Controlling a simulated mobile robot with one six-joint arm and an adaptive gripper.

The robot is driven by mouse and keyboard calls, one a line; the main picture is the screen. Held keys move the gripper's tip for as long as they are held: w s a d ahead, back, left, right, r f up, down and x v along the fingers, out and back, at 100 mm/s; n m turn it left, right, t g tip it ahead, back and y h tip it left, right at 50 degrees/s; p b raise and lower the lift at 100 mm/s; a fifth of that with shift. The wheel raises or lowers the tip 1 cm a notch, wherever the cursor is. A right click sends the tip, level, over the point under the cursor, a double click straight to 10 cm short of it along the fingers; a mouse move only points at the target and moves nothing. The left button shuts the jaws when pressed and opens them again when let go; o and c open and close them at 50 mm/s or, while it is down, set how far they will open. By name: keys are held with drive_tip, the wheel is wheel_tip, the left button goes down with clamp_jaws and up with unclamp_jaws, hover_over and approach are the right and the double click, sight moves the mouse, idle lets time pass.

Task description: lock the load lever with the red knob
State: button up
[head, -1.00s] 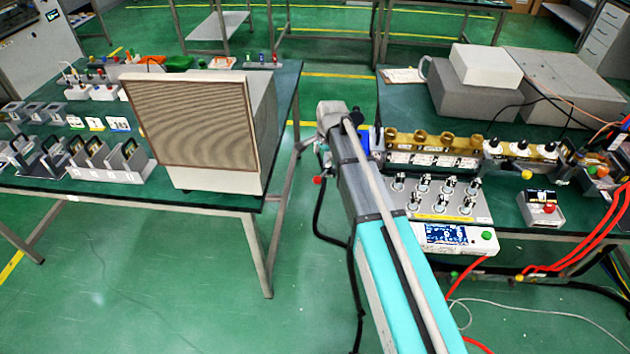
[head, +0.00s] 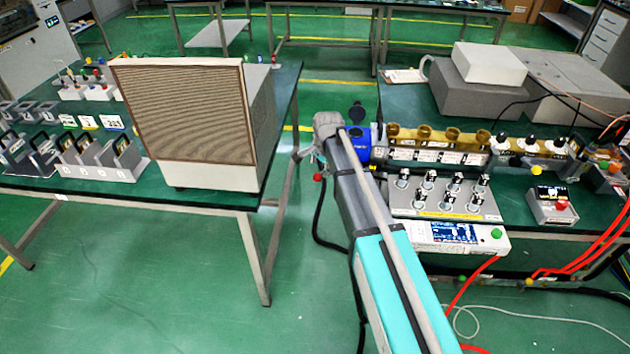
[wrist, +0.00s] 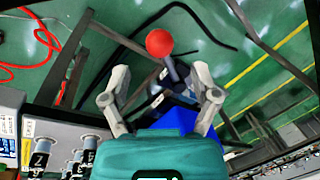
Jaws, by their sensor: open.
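A red ball knob (wrist: 159,43) stands on a short grey rod in the wrist view. The rod leads down toward a blue block (wrist: 175,112), partly hidden by my gripper body. My gripper (wrist: 160,76) is open and empty, its two fingers spread apart. In the picture the rod passes between them and the knob shows above the fingertips. I cannot tell the depth between them. In the head view a red knob (head: 319,177) shows just left of my arm, and a blue part (head: 355,147) shows right of my wrist. My fingers are hidden there.
Right of my arm, a bench carries a panel of several switches (head: 445,195), a meter with a screen (head: 455,236) and a box with a red button (head: 553,205). A large louvred cabinet (head: 185,110) stands on the left table. Green floor shows between the tables.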

sight(318, 174)
drive_tip(key=shift+w+a+f+b, duration=0.15)
drive_tip(key=shift+w+f+b, duration=0.05)
drive_tip(key=shift+f+b, duration=0.95)
drive_tip(key=shift+w+a+f+b, duration=0.15)
drive_tip(key=shift+f+b, duration=0.75)
drive_tip(key=shift+f, duration=0.3)
